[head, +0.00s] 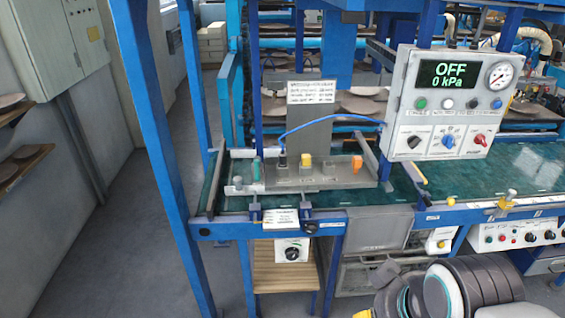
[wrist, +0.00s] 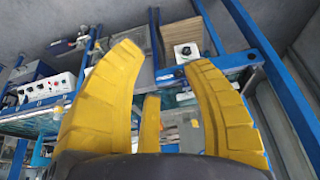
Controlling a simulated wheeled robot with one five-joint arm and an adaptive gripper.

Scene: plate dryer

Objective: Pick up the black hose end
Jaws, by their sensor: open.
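The black hose end (head: 282,160) is a small dark upright plug at the left part of a grey connector block (head: 345,178). A thin blue hose (head: 325,122) arcs from it to the right toward the control panel. My gripper (wrist: 165,62) shows in the wrist view as thick yellow ribbed fingers, spread apart with nothing between them. In the head view my dark round arm links fill the bottom right, low in front of the bench and well away from the hose end. I cannot make out the hose end in the wrist view.
The control panel (head: 447,100) reads OFF, 0 kPa. A green fitting (head: 256,168), a yellow fitting (head: 306,161) and another fitting sit along the block. A sign plate (head: 311,92) stands behind it. A blue post (head: 150,120) rises at left. The floor at left is clear.

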